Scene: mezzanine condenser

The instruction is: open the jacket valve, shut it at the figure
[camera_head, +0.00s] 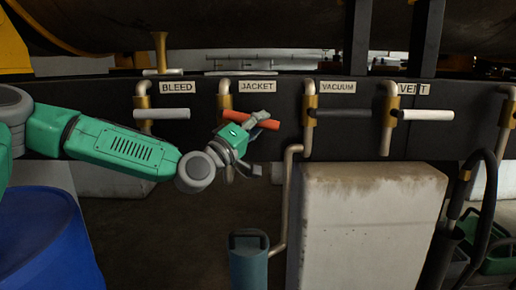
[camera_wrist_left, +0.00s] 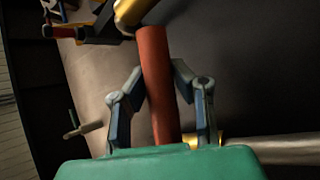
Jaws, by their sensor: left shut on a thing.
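The jacket valve has a red-orange lever (camera_head: 268,122) and a brass body (camera_head: 225,103) under the JACKET label (camera_head: 257,86). The lever points right and slopes slightly down. My left gripper (camera_head: 256,122) is shut on the red lever, hiding part of it in the head view. In the left wrist view the red lever (camera_wrist_left: 155,75) runs between the two fingers (camera_wrist_left: 158,95) up to a gold fitting (camera_wrist_left: 133,12). No readable figure or gauge shows. My right gripper is not in view.
Neighbouring valves have a white BLEED lever (camera_head: 165,114), a dark VACUUM lever (camera_head: 345,113) and a white VENT lever (camera_head: 430,115). A pale block (camera_head: 368,220) stands below right, a blue-grey container (camera_head: 248,265) below, and a blue drum (camera_head: 45,245) lower left. A black hose (camera_head: 487,200) hangs right.

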